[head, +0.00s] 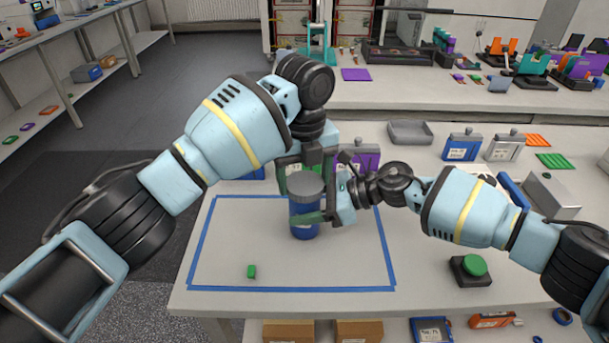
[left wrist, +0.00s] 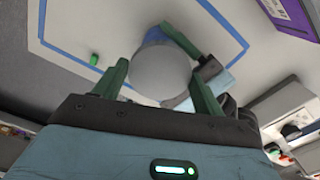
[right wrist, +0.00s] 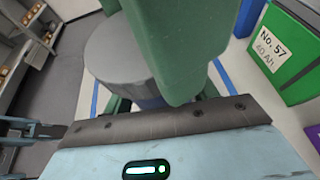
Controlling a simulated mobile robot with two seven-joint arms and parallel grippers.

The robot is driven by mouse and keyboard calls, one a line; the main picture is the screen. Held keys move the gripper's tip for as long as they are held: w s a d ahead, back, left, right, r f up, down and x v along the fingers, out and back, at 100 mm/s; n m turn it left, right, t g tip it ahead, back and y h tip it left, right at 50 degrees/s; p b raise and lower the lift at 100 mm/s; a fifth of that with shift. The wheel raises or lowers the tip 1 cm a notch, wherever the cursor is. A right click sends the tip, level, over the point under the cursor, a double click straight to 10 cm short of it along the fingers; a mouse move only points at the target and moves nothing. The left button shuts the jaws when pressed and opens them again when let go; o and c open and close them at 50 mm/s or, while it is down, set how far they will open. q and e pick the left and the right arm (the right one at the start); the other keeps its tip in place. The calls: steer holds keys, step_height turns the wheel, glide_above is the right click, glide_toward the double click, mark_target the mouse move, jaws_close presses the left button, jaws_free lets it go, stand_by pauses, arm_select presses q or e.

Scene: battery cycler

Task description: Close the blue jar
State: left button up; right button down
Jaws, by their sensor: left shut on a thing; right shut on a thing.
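The blue jar (head: 304,228) stands upright inside the blue-taped rectangle on the white table. A round grey lid (head: 304,186) covers its top; I cannot tell whether it is fully seated. My left gripper (head: 304,180) comes from above, shut on the lid with a finger on either side. The lid also shows in the left wrist view (left wrist: 160,72). My right gripper (head: 304,217) comes from the right, shut on the jar's body below the lid. In the right wrist view, a green finger hides much of the jar, and the lid (right wrist: 118,55) shows beside it.
A small green piece (head: 252,271) lies on the table in front of the jar. A green button on a black base (head: 474,266) stands at the right. Battery boxes, including a green one (right wrist: 290,60), and a grey tray (head: 410,133) stand behind. The rectangle's left side is free.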

arm_select(q)
steer(key=m, duration=1.1)
steer(key=o, duration=0.9)
steer(key=shift+o, duration=0.2)
